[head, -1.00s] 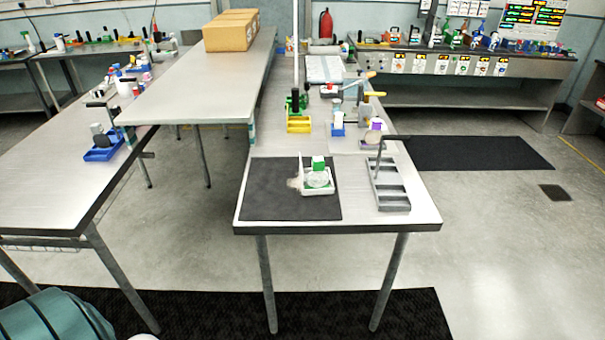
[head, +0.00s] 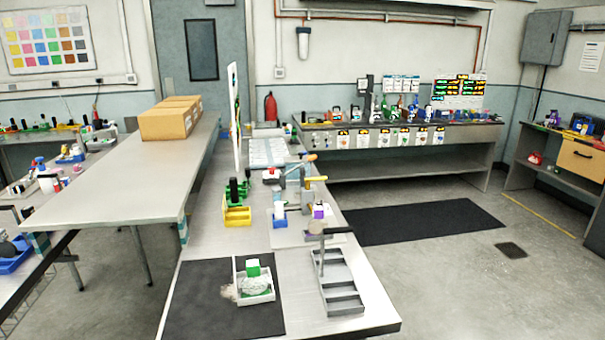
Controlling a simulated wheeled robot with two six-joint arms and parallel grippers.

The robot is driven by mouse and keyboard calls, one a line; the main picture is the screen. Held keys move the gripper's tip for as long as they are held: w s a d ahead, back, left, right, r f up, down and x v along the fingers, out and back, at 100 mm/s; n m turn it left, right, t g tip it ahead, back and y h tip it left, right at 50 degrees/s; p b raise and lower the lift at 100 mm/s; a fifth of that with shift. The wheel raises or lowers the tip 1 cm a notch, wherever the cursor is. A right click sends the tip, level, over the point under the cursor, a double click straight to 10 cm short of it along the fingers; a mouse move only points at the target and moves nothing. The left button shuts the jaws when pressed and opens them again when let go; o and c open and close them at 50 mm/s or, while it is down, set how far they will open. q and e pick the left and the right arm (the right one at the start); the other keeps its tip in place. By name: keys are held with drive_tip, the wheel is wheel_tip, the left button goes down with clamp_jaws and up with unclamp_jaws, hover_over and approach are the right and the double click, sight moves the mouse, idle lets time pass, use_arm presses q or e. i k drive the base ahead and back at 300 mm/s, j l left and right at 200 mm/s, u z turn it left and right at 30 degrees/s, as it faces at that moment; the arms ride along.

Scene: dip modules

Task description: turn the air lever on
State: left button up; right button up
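I cannot tell for sure which part is the air lever. Neither of my grippers is in view.
The middle bench (head: 345,318) carries a black mat (head: 190,300), a white tray (head: 256,299) and a grey rack (head: 337,282). A long back bench (head: 400,130) holds several tools and bottles. Open floor (head: 440,270) with a dark floor mat (head: 425,220) lies to the right.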

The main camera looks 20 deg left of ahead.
sight(308, 180)
drive_tip(key=i+l+u, duration=0.4)
drive_tip(key=i, duration=0.35)
drive_tip(key=i+l+u, duration=0.45)
drive_tip(key=i+l, duration=0.15)
drive_tip(key=i, duration=0.05)
